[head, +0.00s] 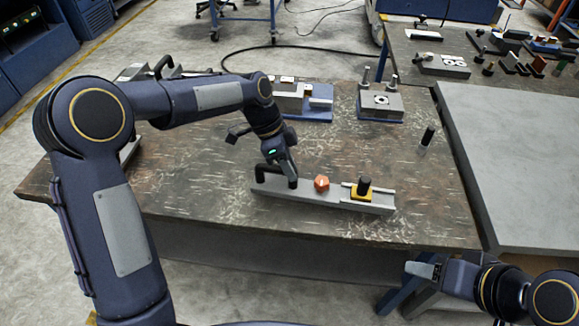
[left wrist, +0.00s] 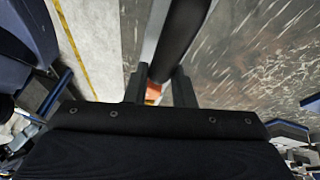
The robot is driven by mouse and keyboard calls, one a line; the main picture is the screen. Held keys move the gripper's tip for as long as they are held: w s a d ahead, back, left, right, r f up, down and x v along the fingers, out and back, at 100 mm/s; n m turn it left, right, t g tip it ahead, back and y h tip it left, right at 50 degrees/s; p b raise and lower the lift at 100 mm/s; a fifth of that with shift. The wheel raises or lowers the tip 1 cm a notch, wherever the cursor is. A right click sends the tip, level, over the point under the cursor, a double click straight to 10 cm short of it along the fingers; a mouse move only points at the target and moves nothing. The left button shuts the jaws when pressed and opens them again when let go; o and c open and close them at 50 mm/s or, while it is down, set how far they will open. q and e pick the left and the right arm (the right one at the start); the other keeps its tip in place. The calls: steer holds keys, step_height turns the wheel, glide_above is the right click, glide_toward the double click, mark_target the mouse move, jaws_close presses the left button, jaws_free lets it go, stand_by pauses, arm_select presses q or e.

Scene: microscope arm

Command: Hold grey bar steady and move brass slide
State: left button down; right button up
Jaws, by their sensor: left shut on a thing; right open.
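The grey bar (head: 312,199) lies on the worn dark table. A black handle (head: 268,170) stands at its left end, an orange-red knob (head: 321,183) near its middle. The brass slide (head: 361,195), yellow with a black upright knob (head: 364,184), sits toward the bar's right end. My left gripper (head: 291,180) is shut on the black handle, partly covering it. In the left wrist view the dark handle (left wrist: 178,42) runs between the fingers (left wrist: 160,88), and a bit of the orange-red knob (left wrist: 153,92) shows. My right gripper (head: 424,270) is open, empty, in front of the table, apart from the slide.
Blue-based fixture (head: 305,103) and a grey block with posts (head: 381,104) stand at the table's back. A black-topped cylinder (head: 427,137) stands to the right. A grey table (head: 515,150) adjoins at right. The table around the bar is mostly clear.

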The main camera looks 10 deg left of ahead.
arm_select(q)
steer(key=shift+w+a+f, duration=0.15)
steer(key=shift+w+f, duration=0.7)
steer(key=shift+w, duration=0.2)
steer(key=shift+w+a+f, duration=0.1)
steer(key=shift+w+f, duration=0.75)
steer(key=shift+w, duration=0.2)
arm_select(e)
steer(key=shift+f, duration=0.2)
arm_select(q)
steer(key=shift+f+b, duration=0.5)
steer(key=shift+b, duration=0.05)
arm_select(e)
steer(key=shift+f, duration=0.35)
arm_select(q)
steer(key=shift+f, duration=0.1)
steer(key=shift+s, duration=0.1)
arm_select(e)
steer(key=shift+c, duration=0.2)
